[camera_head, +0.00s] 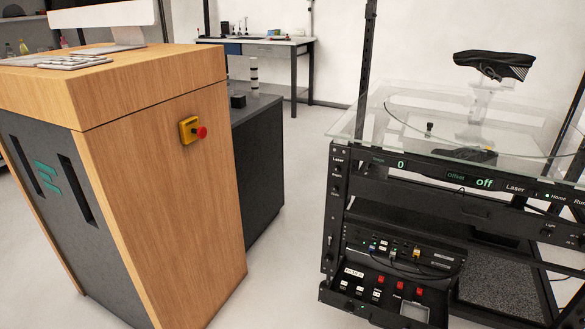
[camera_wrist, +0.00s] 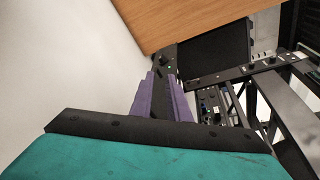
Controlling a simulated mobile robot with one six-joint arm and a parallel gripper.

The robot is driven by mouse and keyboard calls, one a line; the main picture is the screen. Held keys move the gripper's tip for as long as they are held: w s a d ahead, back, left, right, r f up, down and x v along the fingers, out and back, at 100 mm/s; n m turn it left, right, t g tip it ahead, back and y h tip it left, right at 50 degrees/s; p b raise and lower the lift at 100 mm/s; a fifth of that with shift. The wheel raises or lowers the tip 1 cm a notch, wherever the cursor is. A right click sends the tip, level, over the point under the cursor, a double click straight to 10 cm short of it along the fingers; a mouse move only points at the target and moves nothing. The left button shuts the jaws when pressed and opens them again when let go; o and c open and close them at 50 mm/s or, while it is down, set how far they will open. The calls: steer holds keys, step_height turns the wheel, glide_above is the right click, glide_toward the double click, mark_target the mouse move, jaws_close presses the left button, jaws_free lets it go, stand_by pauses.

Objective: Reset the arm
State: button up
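My gripper (camera_wrist: 161,76) shows in the wrist view as two purple fingers beyond a black bar and a teal part of my own arm. A dark strip lies between the fingers. I cannot tell whether it is an open gap with the rack behind it or part of the gripper. No held object can be made out. Behind the fingers is a dark equipment rack with a panel and a small green light. My arm does not show in the head view.
The head view shows a black rack (camera_head: 400,180) with a glass top (camera_head: 375,122) at right, bearing a dark shoe-like item (camera_head: 493,66) on a stand. A wooden cabinet (camera_head: 165,205) with a red button (camera_head: 200,132) stands at left. Open floor (camera_head: 285,235) lies between them.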

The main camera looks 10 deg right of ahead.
steer(key=w+a+r+n+g+y+p, duration=0.15)
steer(key=a+g+p, duration=0.25)
steer(key=a, duration=0.6)
steer(key=a+r+n+g+y+p, duration=0.1)
steer(key=a+r+n+g+p, duration=0.2)
steer(key=a, duration=0.8)
steer(key=a+r+n+g+y+p, duration=0.1)
steer(key=a+n+g+p, duration=0.3)
steer(key=a, duration=0.6)
steer(key=s+a+n+g+h+p, duration=0.4)
steer(key=s+a+g+h+p, duration=0.3)
steer(key=s, duration=0.4)
steer(key=s+d+f+n+h+p, duration=0.3)
steer(key=d+h, duration=0.3)
steer(key=d, duration=0.2)
steer(key=shift+n+t+h, duration=0.35)
steer(key=shift+t, duration=0.05)
